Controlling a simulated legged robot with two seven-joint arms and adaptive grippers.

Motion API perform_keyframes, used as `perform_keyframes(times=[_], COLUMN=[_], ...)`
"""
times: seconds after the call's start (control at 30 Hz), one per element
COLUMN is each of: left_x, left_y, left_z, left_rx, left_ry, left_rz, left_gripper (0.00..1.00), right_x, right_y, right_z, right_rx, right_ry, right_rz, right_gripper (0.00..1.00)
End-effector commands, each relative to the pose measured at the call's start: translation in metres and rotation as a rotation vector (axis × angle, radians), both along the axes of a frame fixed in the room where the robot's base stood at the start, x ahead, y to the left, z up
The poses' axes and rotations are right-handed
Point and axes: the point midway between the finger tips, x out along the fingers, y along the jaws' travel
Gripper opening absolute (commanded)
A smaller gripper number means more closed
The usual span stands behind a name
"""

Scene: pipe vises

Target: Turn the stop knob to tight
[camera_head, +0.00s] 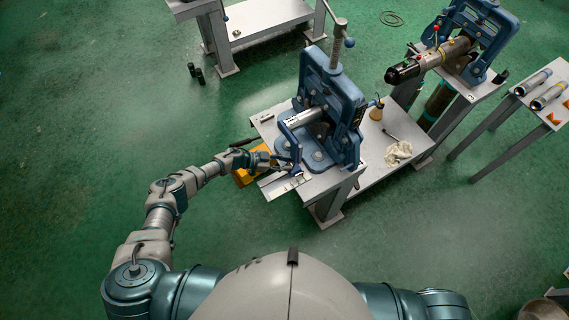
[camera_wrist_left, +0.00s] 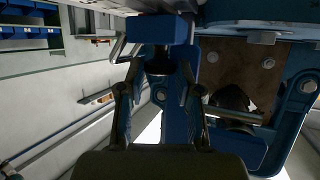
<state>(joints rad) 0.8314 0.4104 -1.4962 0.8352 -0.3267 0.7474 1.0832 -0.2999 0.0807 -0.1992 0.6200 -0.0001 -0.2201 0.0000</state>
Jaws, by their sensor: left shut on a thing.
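A blue pipe vise (camera_head: 345,110) stands on a grey workbench, with a pipe (camera_head: 305,117) lying through it. A blue stop arm (camera_head: 291,140) reaches from its near left side toward my left gripper (camera_head: 284,163). In the left wrist view the gripper (camera_wrist_left: 160,72) has its two fingers on either side of a dark stop knob (camera_wrist_left: 158,66), just below a blue block (camera_wrist_left: 157,31). The gripper is shut on this knob, which is partly hidden by the fingers. The knob is too small to make out in the head view. My right gripper is out of view.
The bench top (camera_head: 375,172) carries an oil can (camera_head: 376,111) and a white rag (camera_head: 398,153). A second blue vise (camera_head: 488,35) holds a dark pipe at upper right. Green floor is open on the left.

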Motion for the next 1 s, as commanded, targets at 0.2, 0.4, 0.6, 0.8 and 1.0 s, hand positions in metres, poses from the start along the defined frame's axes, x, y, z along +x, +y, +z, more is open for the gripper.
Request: perform_keyframes(times=[0.2, 0.4, 0.6, 0.8, 1.0], left_x=[-0.001, -0.001, -0.002, -0.008, -0.016], left_y=[0.0, 0.0, 0.004, 0.037, 0.078], left_z=[-0.002, -0.001, 0.001, 0.014, 0.03], left_rx=[0.004, 0.002, 0.001, 0.003, 0.004], left_ry=[0.001, 0.0, -0.001, -0.001, 0.0], left_rz=[0.001, 0.0, 0.001, 0.001, 0.002], left_gripper=[0.52, 0.58, 0.58, 0.58, 0.58], right_x=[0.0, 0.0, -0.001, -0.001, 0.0], right_y=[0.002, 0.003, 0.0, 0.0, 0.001], right_z=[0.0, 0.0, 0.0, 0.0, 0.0], right_rx=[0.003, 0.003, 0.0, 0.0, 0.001], right_ry=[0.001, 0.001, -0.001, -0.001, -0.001], right_rz=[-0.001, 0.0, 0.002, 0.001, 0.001], right_gripper=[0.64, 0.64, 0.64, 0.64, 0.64])
